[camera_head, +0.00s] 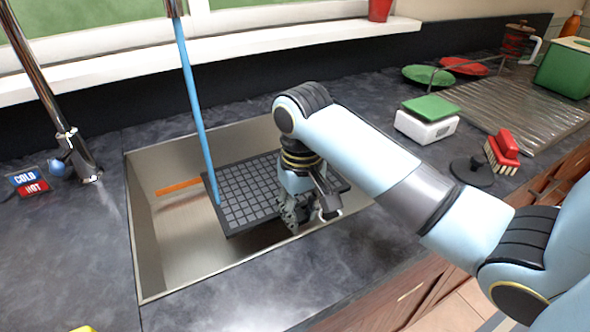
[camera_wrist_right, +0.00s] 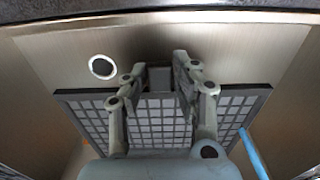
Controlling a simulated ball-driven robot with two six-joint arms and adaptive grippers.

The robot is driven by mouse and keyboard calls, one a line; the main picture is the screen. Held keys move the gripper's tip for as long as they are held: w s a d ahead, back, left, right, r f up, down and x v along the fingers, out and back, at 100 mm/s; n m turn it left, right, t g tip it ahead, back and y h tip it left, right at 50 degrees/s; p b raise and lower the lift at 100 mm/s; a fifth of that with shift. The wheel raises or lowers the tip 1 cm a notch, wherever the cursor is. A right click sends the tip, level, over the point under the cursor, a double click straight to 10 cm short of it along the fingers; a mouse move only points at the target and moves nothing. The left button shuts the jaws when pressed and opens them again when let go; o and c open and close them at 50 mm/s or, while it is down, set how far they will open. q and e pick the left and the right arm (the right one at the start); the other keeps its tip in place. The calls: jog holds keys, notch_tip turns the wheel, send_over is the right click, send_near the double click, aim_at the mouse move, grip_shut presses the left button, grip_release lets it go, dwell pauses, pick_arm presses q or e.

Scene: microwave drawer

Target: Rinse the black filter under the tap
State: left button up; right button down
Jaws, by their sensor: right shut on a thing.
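The black filter (camera_head: 243,193) is a dark rectangular grid panel held over the sink (camera_head: 170,262), tilted. My right gripper (camera_head: 297,215) is shut on the filter at its near right part. In the right wrist view the fingers (camera_wrist_right: 158,85) close on the filter's edge, and its grid (camera_wrist_right: 150,117) spreads below them. A blue stream of water (camera_head: 193,100) falls from the tap spout (camera_head: 172,8) and meets the filter's left part. The stream also shows in the right wrist view (camera_wrist_right: 252,153). My left gripper is not in view.
An orange strip (camera_head: 180,187) lies along the sink's back wall. A tap post (camera_head: 62,130) with cold and hot labels (camera_head: 28,182) stands at left. A scale (camera_head: 427,125), black round item (camera_head: 471,171) and red brush (camera_head: 502,150) stand right. A ribbed drainer (camera_head: 520,105) lies behind.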

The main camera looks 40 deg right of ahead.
jog(key=c, duration=1.6)
grip_release()
grip_shut()
jog(key=shift+r, duration=0.1)
